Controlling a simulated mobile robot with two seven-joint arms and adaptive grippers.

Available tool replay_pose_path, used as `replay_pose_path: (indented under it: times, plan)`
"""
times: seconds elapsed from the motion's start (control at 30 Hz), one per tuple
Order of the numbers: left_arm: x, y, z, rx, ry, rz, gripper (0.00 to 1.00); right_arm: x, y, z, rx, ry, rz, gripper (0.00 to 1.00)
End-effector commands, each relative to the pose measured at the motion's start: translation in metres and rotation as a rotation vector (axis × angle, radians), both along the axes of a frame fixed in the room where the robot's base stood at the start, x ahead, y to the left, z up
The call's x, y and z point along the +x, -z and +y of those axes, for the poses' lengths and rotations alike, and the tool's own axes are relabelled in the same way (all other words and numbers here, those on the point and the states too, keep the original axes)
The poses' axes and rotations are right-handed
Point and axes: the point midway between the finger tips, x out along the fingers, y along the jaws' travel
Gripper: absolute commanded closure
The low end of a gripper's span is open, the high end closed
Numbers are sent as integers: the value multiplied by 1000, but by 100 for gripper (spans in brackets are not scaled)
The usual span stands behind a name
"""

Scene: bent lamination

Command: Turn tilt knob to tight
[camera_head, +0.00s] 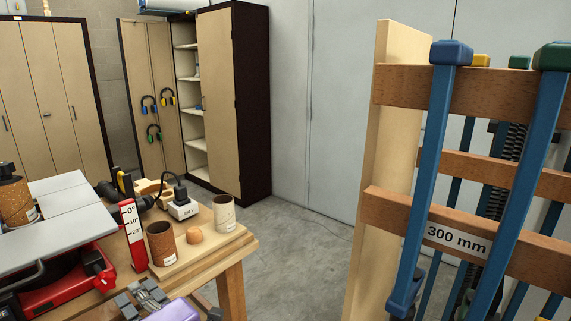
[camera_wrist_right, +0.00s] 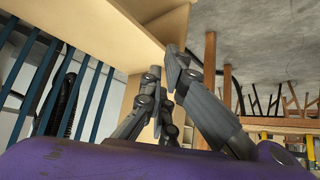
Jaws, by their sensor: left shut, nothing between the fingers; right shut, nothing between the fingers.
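A red machine base (camera_head: 65,292) with a grey table top (camera_head: 65,210) stands at the left of the head view. My right gripper (camera_wrist_right: 166,66) shows in the right wrist view, shut and empty, away from the machine.
A clamp rack (camera_head: 440,206) marked 300 mm fills the right. Cabinets (camera_head: 238,100) stand behind; the floor between is clear.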

Motion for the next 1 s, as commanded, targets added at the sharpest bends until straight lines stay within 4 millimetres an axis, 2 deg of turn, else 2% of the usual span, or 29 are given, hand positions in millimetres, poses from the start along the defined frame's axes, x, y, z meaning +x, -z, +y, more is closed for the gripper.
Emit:
replay_pose_path:
  times: [0.17, 0.4, 1.0]
  plan:
    - [16, 1, 18, 4, 0, -1, 100, -9, 9, -1, -2, 0, 21, 100]
    - [32, -5, 37, 4, 0, -5, 100, -2, -7, -1, 1, 7, 0, 100]
    - [37, -5, 44, 10, 1, -6, 100, -2, -8, -1, 3, 8, 0, 100]
